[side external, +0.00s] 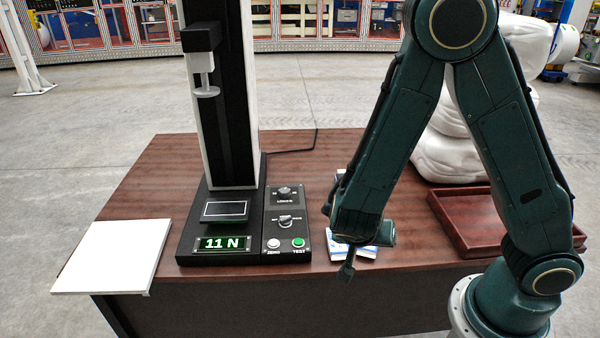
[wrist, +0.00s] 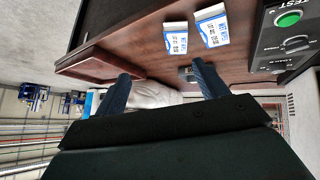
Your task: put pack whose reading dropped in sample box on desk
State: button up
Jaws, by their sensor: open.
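Two white-and-blue packs lie side by side on the desk, one pack (wrist: 176,38) closer to the box and another pack (wrist: 211,26) closer to the tester. In the side view a pack (side external: 368,252) shows partly behind my gripper, the rest hidden. The tester (side external: 225,242) has a green display reading 11 N; its plate (side external: 225,210) is bare. The sample box (side external: 447,222), a red-brown tray, stands at the desk's right; it also shows in the wrist view (wrist: 85,62). The visible part of its floor is empty. My gripper (wrist: 162,84) is open and empty, fingers apart.
The tester's column (side external: 220,110) carries a pressing head (side external: 205,75) well above the plate. The control panel (side external: 285,220) has knobs and ZERO and TEST buttons. A white board (side external: 112,255) lies at the desk's left edge. A white bulky shape (side external: 450,150) stands behind the box.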

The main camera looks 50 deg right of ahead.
jog(key=s+r+n+t+y, duration=0.1)
jog(key=s+r+n+y, duration=0.1)
jog(key=r, duration=0.5)
jog(key=s+r+n+t+y, duration=0.1)
jog(key=s+r+n+y, duration=0.2)
jog(key=r+n, duration=0.2)
jog(key=s+r+n+t+y, duration=0.2)
jog(key=s+r+n+y, duration=0.1)
jog(key=r, duration=0.7)
jog(key=shift+s+a+n, duration=0.3)
jog(key=shift+a+n, duration=0.15)
jog(key=shift+n, duration=0.35)
jog(key=shift+o, duration=0.5)
jog(key=shift+s+a+r+n+t, duration=0.1)
jog(key=shift+s+r+n+t, duration=0.2)
jog(key=shift+s+r+n, duration=0.15)
